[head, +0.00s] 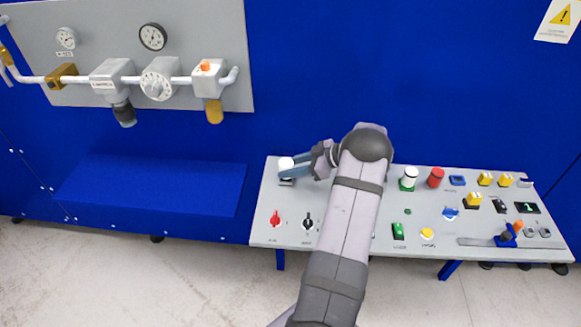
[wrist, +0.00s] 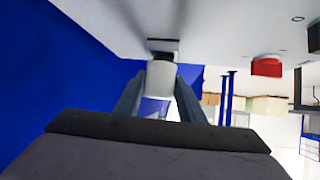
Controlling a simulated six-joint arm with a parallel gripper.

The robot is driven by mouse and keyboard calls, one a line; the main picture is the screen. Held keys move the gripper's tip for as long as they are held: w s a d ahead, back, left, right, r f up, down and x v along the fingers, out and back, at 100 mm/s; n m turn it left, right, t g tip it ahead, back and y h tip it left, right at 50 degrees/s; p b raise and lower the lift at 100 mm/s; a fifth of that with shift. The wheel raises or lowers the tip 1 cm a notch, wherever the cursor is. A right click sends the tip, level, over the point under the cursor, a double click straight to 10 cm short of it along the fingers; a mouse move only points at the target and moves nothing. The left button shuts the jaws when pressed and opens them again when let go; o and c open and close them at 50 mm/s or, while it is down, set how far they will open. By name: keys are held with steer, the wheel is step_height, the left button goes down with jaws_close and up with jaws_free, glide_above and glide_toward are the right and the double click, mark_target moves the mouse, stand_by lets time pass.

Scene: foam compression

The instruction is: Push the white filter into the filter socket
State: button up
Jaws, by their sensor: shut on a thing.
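The white filter (head: 286,162) stands upright at the back left corner of the grey panel. My gripper (head: 289,169) comes at it from the right, with its two blue-grey fingers shut on it. In the wrist view the filter (wrist: 160,78) is a white cylinder between the fingertips. The filter socket (head: 286,182) is a dark base on the panel right under the filter. In the wrist view the dark socket (wrist: 163,45) meets the filter's end. I cannot tell how deep the filter sits. The fingers hide part of the filter.
Right of the gripper stand a white cylinder on a green base (head: 409,176) and a red cylinder (head: 436,178). A red knob (head: 275,218) and a black knob (head: 308,221) are on the front left. A blue wall (head: 320,80) rises behind. My arm hides the panel's middle.

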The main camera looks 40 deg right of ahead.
steer(key=shift+f+b, duration=0.3)
steer(key=shift+f, duration=0.45)
steer(key=o, duration=1.2)
steer(key=shift+o, duration=0.2)
steer(key=shift+s, duration=0.1)
steer(key=shift+b+v, duration=0.8)
steer(key=shift+v, duration=2.8)
